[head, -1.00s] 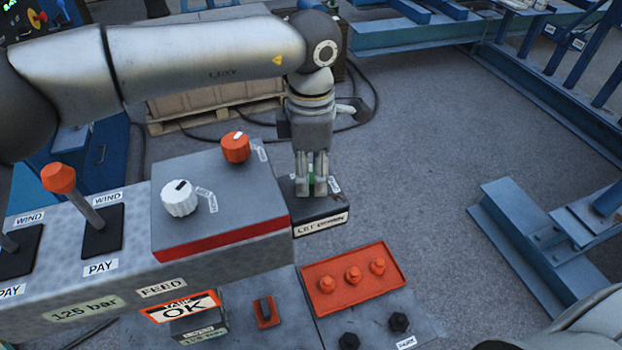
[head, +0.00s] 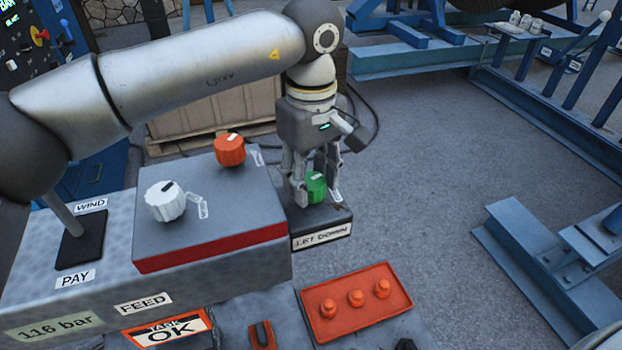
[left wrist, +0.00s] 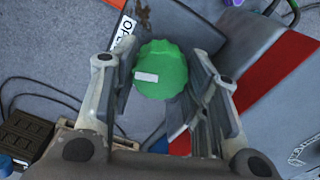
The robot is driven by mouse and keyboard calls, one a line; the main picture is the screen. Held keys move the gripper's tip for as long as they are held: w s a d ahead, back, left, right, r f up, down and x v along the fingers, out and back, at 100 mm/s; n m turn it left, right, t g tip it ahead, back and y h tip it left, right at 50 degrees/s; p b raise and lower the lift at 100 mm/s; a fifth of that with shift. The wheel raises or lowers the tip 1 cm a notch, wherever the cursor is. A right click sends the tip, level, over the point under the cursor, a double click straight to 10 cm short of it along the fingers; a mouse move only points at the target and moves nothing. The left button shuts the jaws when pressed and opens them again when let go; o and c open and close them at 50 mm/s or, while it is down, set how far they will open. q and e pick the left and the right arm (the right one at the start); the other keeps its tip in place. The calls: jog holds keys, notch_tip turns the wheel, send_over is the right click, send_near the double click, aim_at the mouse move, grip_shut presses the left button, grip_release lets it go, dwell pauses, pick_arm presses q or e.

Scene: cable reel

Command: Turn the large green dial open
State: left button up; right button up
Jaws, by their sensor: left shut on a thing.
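The large green dial (head: 316,187) stands on a dark block (head: 322,215) labelled LET DOWN, at the right end of the console. My left gripper (head: 307,190) points down over it, with its fingers around the dial. In the left wrist view the green dial (left wrist: 160,70) sits between the two fingers of my left gripper (left wrist: 162,80), its white mark pointing left. A white label (left wrist: 123,32) reading OPEN, partly cut off, lies beside the dial. My right gripper is not in view.
An orange dial (head: 229,149) and a white dial (head: 165,200) stand on the grey raised panel left of my gripper. A red plate (head: 354,301) with orange knobs lies in front. Open floor (head: 420,190) is to the right.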

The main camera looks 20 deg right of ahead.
aim_at(311, 180)
pick_arm(q)
jog(key=shift+m, duration=1.7)
jog(key=o, duration=1)
jog(key=shift+o, duration=0.2)
notch_tip(311, 180, up, 12)
